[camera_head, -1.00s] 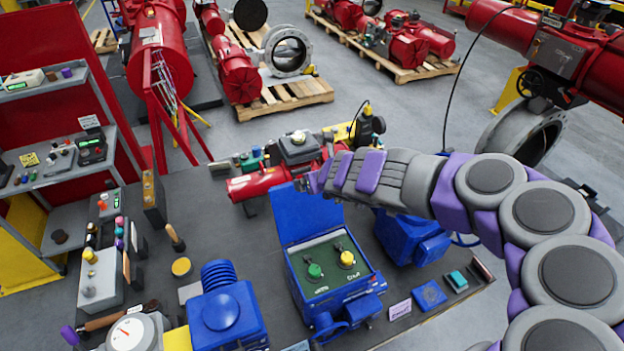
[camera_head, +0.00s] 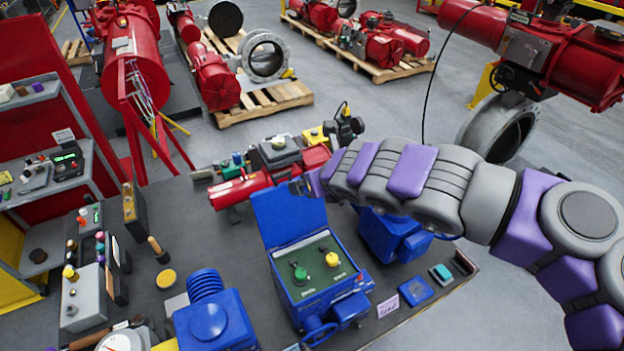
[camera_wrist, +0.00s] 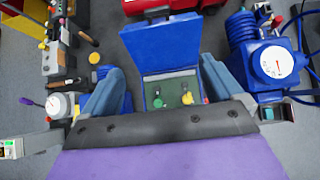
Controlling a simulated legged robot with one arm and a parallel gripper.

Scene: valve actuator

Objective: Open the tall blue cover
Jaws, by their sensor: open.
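The tall blue cover (camera_head: 285,218) stands raised at the back of a blue box (camera_head: 345,292). The box's green panel is exposed, with a green knob (camera_head: 300,273) and a yellow knob (camera_head: 332,259). In the wrist view, the raised cover (camera_wrist: 160,42) shows its broad face beyond my gripper (camera_wrist: 161,66). The two grey-blue fingers are spread wide, one on each side of the box and cover in that view, with nothing held between them. In the head view, my gripper (camera_head: 304,186) is near the cover's upper right corner; its fingers are mostly hidden, and I cannot tell whether it touches.
A blue spring-topped unit (camera_head: 213,318) stands left of the box, and another blue unit (camera_head: 392,235) stands behind it to the right. A red actuator (camera_head: 240,188) lies behind the cover. A small blue block (camera_head: 416,289) sits near the table's right edge.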

